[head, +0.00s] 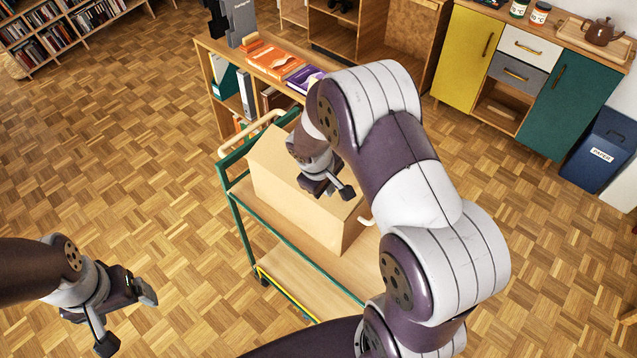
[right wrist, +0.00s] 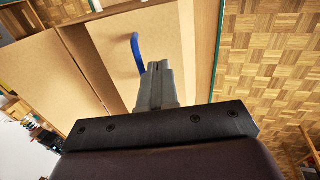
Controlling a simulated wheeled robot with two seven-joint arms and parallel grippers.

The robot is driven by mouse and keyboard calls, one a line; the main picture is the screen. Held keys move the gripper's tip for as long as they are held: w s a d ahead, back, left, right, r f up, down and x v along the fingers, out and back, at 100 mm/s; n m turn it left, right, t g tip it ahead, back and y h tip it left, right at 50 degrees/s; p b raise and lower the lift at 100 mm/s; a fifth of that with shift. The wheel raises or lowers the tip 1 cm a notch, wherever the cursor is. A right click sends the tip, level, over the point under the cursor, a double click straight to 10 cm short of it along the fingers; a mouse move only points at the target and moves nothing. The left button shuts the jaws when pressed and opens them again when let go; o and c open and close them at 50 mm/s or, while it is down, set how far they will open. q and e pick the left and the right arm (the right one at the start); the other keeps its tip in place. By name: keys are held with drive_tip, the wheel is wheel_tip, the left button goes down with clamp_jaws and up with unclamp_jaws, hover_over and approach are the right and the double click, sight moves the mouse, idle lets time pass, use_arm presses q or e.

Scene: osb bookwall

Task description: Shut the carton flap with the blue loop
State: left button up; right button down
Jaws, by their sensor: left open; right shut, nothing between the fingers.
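The cardboard carton (head: 295,208) sits on the upper shelf of a green-framed trolley. My right gripper (head: 333,189) is over the carton's top, with its fingers together and empty. In the right wrist view the blue loop (right wrist: 137,52) stands on a cardboard panel, just beside and partly behind the closed fingertips (right wrist: 158,68). I cannot tell whether they touch. Cardboard panels (right wrist: 40,72) meet at an angle there; how far the flap is open is unclear. The loop is hidden in the head view. My left gripper (head: 127,318) is open and empty over the floor, away from the carton.
The trolley (head: 238,222) has a rail and a lower shelf (head: 285,292). A low bookshelf (head: 262,62) with books stands behind it. Cabinets (head: 462,52) and a blue paper bin (head: 603,143) are at the right. The parquet floor left of the trolley is clear.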

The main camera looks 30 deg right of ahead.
drive_tip(key=shift+w+d+f, duration=0.2)
drive_tip(key=shift+d, duration=0.35)
drive_tip(key=shift+a, duration=0.1)
drive_tip(key=shift+d+f+b, duration=0.15)
drive_tip(key=shift+d+b, duration=0.05)
drive_tip(key=shift+b, duration=0.1)
drive_tip(key=shift+w+d+f+b, duration=0.25)
drive_tip(key=shift+d+f+b, duration=0.1)
drive_tip(key=shift+d, duration=0.2)
drive_tip(key=shift+w+d+f+b, duration=0.25)
drive_tip(key=shift+d+b, duration=0.1)
drive_tip(key=shift+d, duration=0.15)
drive_tip(key=shift+w+d, duration=0.15)
drive_tip(key=shift+d, duration=0.1)
drive_tip(key=shift+r, duration=0.1)
drive_tip(key=shift+a, duration=0.1)
